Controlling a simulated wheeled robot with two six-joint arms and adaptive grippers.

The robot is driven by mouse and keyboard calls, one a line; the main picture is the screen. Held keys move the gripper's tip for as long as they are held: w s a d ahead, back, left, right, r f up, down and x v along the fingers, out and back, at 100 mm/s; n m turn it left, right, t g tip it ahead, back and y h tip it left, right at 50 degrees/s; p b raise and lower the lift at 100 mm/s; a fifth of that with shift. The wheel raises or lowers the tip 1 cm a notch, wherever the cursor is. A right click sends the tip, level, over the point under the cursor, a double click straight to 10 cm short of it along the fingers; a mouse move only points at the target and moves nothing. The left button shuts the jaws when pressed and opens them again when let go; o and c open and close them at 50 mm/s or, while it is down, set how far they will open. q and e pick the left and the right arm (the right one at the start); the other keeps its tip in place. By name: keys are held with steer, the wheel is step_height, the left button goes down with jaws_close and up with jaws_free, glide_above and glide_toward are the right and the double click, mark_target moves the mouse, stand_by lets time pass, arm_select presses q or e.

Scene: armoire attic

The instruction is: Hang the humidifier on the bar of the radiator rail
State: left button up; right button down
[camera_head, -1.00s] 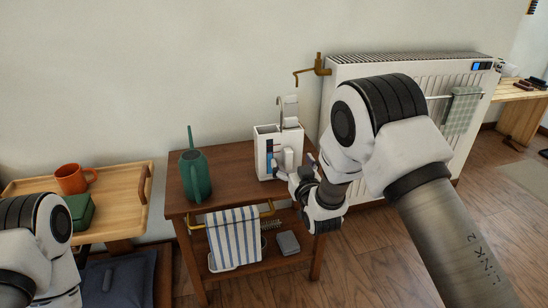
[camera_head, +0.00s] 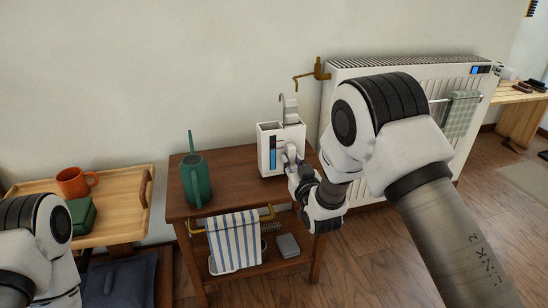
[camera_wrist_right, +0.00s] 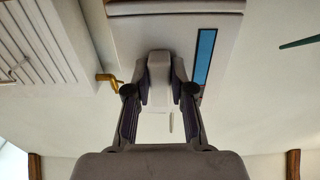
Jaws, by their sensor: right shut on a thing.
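The humidifier (camera_head: 267,136) is a white box with a blue window and a grey hook (camera_head: 290,106) rising from its back. It is upright over the right part of the brown table; I cannot tell whether its base touches the top. My right gripper (camera_head: 289,158) is shut on the grey block on the humidifier's front. In the right wrist view, the fingers (camera_wrist_right: 160,85) close on both sides of that block, beside the blue window (camera_wrist_right: 204,55). The radiator (camera_head: 400,76) stands to the right, its rail bar (camera_head: 438,98) partly behind my right arm. My left gripper is out of view.
A green watering can (camera_head: 196,180) stands left on the brown table (camera_head: 232,163). A striped towel (camera_head: 235,240) hangs from its front rail. A brass pipe (camera_head: 318,70) juts beside the radiator. A checked cloth (camera_head: 460,112) hangs at the rail bar's right end.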

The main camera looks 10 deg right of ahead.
mark_target(290, 141)
steer(key=shift+r+p, duration=1.6)
steer(key=shift+r, duration=0.75)
steer(key=shift+d, duration=0.1)
